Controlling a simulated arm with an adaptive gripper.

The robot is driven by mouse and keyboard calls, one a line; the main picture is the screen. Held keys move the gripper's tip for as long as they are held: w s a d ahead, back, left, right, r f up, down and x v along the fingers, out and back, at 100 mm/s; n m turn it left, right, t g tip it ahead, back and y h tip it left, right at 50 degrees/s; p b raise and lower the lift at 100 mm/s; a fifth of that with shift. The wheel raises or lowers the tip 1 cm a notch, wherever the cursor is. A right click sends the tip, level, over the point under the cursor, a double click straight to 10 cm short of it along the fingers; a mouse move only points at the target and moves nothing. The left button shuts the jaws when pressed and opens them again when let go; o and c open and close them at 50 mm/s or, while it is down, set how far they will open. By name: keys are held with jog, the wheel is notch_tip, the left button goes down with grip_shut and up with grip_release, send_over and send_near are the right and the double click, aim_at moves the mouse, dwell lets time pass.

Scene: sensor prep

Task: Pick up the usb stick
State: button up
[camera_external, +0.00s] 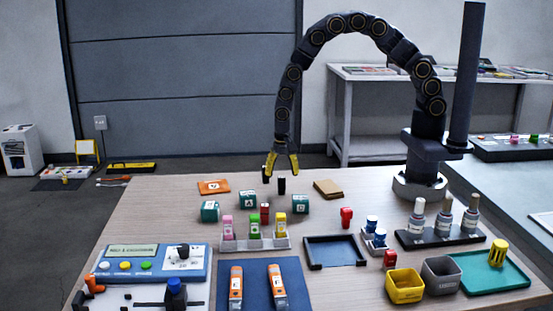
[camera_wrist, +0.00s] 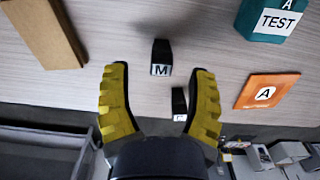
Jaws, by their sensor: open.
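No thing in view is clearly readable as the usb stick. A small black block (camera_wrist: 161,58) with a white label marked M stands on the table just beyond and between my fingertips in the wrist view; it also shows in the external view (camera_external: 282,186). A second small black block (camera_wrist: 180,104) with a partly hidden label shows between the fingers, closer to the palm. My gripper (camera_wrist: 160,72) has yellow fingers spread wide with nothing held. In the external view my gripper (camera_external: 280,161) points down above the far edge of the table, close above the black blocks.
An orange packet (camera_external: 213,187), teal blocks (camera_external: 248,199) and a brown cardboard piece (camera_external: 328,188) lie around the black blocks. A grey rack (camera_external: 278,243) holds pink, green and yellow items. A dark blue tray (camera_external: 335,264) is empty. Bottles stand at right.

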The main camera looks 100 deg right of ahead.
aim_at(282, 177)
notch_tip(282, 177, down, 4)
jog(key=shift+f, duration=0.1)
jog(key=c, duration=0.9)
jog(key=shift+c, duration=0.3)
